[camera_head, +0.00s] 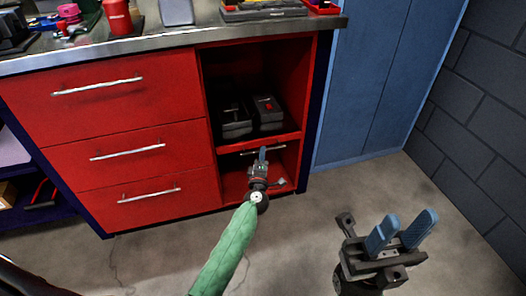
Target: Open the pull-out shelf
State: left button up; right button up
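The pull-out shelf (226,150) is a red board in the right column of the red bench, under an open compartment. A thin metal handle (279,148) runs below its front edge. My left gripper (263,155), at the end of the green-sleeved arm, is in front of the handle, fingers pointing at it and overlapping its middle. Its fingers line up in this view, so I cannot tell whether they grip or touch the handle. My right gripper (402,230) is open and empty above the floor at the lower right, apart from the bench.
Three red drawers (100,112) with bar handles are to the left. A blue cabinet (365,80) and a grey block wall (480,110) stand to the right. The concrete floor (310,235) in front is clear.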

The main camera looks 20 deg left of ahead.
pick_arm(q)
jog(key=shift+x, duration=1.25)
grip_shut()
